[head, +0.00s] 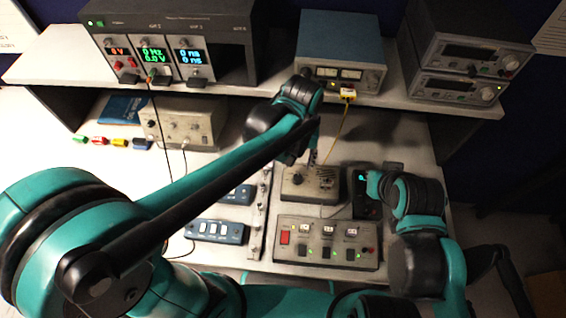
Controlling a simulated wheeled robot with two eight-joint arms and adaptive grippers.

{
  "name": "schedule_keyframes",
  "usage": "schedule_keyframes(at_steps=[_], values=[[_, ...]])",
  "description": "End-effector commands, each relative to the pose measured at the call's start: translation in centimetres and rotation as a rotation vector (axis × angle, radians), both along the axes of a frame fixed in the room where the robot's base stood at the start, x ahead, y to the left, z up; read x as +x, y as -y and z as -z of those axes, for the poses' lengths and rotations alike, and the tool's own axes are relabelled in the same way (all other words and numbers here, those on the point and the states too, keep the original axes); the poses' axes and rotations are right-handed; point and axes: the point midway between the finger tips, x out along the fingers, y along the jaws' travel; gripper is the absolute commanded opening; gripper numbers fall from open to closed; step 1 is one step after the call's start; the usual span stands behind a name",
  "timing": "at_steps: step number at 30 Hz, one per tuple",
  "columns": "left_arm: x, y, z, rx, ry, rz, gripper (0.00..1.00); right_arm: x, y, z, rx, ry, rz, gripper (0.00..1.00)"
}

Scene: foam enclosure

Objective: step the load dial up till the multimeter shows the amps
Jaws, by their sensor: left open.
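The load box (296,190) is a beige unit with dark dials on its top, lying on the bench in the middle right. My left gripper (314,157) is open just above its far edge, with the fingers pointing down; whether they touch a dial I cannot tell. The multimeter (366,208) is a dark handheld unit just right of the load box. A small cyan mark shows on its screen, too small to read, and my right arm partly covers it. No right gripper can be made out.
A switch panel (292,256) with a red switch lies in front of the load box. Blue switch strips (216,232) lie to its left. Instruments, including a blue-topped power unit (341,45), stand on the back shelf. A yellow cable (342,122) hangs behind the load box.

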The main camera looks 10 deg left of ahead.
Motion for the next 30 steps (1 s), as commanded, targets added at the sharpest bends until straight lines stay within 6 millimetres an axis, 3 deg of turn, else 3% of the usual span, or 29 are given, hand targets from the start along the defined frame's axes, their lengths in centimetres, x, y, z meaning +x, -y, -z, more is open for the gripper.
schedule_keyframes(at_steps=[5,18,29,30], values=[[0.0,0.9,1.0,0.011,-0.025,0.0,0.45,0.0,0.0,0.1,0.0,0.0,0.0,0.0],[0.0,0.8,7.5,0.01,-0.023,0.0,0.45,0.0,0.0,2.2,0.0,0.0,0.0,0.0],[0.0,0.8,8.1,0.01,-0.022,0.0,0.45,0.0,0.0,2.3,0.0,0.0,0.0,0.0],[0.0,0.8,8.1,0.01,-0.022,0.0,0.4,0.0,0.0,2.3,0.0,0.0,0.0,0.0]])
